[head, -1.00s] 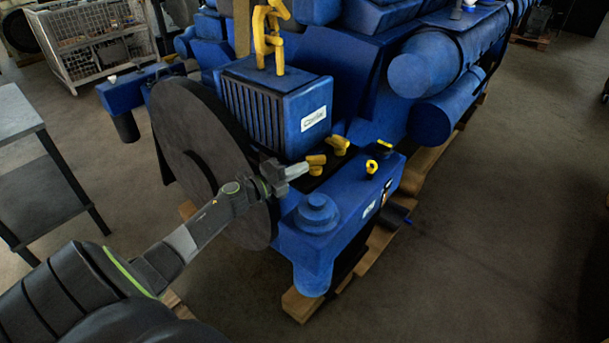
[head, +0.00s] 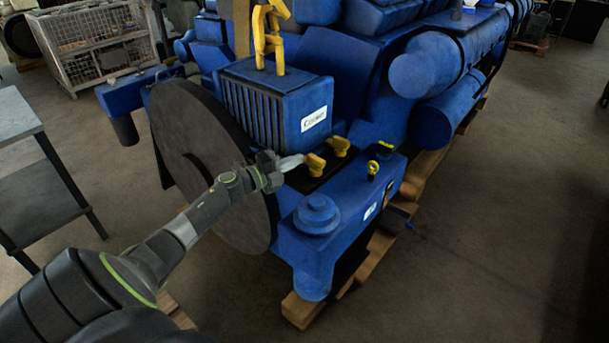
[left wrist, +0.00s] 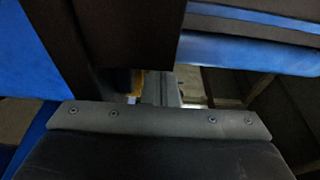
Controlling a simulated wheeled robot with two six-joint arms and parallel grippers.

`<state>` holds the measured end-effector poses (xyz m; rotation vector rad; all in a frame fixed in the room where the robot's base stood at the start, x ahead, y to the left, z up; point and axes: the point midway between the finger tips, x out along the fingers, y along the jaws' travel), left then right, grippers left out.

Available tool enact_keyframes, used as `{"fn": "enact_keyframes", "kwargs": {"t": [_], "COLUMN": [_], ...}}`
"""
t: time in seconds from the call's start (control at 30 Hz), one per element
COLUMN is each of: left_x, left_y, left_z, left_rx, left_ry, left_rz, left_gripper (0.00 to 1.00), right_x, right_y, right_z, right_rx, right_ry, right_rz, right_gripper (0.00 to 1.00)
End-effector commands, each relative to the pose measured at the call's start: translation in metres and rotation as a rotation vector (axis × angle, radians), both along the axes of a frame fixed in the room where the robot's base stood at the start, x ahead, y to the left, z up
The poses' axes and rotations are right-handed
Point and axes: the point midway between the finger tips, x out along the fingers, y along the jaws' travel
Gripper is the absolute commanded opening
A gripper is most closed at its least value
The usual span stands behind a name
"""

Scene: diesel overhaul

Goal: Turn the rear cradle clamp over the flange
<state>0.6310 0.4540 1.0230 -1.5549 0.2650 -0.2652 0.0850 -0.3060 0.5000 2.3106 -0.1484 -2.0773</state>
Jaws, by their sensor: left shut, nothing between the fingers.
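Two small yellow clamps stand on a black plate beside the blue radiator-like box. The nearer clamp (head: 315,165) is right at the tip of my left gripper (head: 296,162); the farther clamp (head: 339,146) stands to its right and behind. I cannot tell which one is the rear clamp. My left gripper is shut with nothing between its fingers, its tip touching or almost touching the nearer clamp. In the left wrist view the grey fingers (left wrist: 163,88) show small and dark, with a sliver of yellow (left wrist: 138,84) beside them. The flange cannot be made out clearly. My right gripper is out of view.
A large dark disc (head: 195,150) stands just left of my forearm. The blue box (head: 285,105) rises behind the gripper, and a round blue cap (head: 317,213) sits below it. More yellow fittings (head: 373,168) lie to the right. Open floor is at right.

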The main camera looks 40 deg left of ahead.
Motion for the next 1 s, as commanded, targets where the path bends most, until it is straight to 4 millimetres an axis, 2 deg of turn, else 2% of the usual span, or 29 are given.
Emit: {"fn": "enact_keyframes", "kwargs": {"t": [0.67,0.87,1.0], "left_x": [0.0,-0.019,-0.044], "left_y": [0.002,0.009,0.018], "left_z": [0.0,-0.003,-0.005], "left_rx": [0.001,0.006,0.005], "left_ry": [0.001,0.001,0.002], "left_rz": [0.001,0.001,0.0], "left_gripper": [0.0,0.0,0.0], "right_x": [0.0,0.0,0.0], "right_y": [0.0,0.0,0.0], "right_z": [-0.001,-0.009,-0.019], "right_rx": [0.0,0.0,0.0], "right_ry": [0.0,0.0,0.0], "right_rz": [0.0,0.0,0.0], "right_gripper": [0.0,0.0,0.0]}}
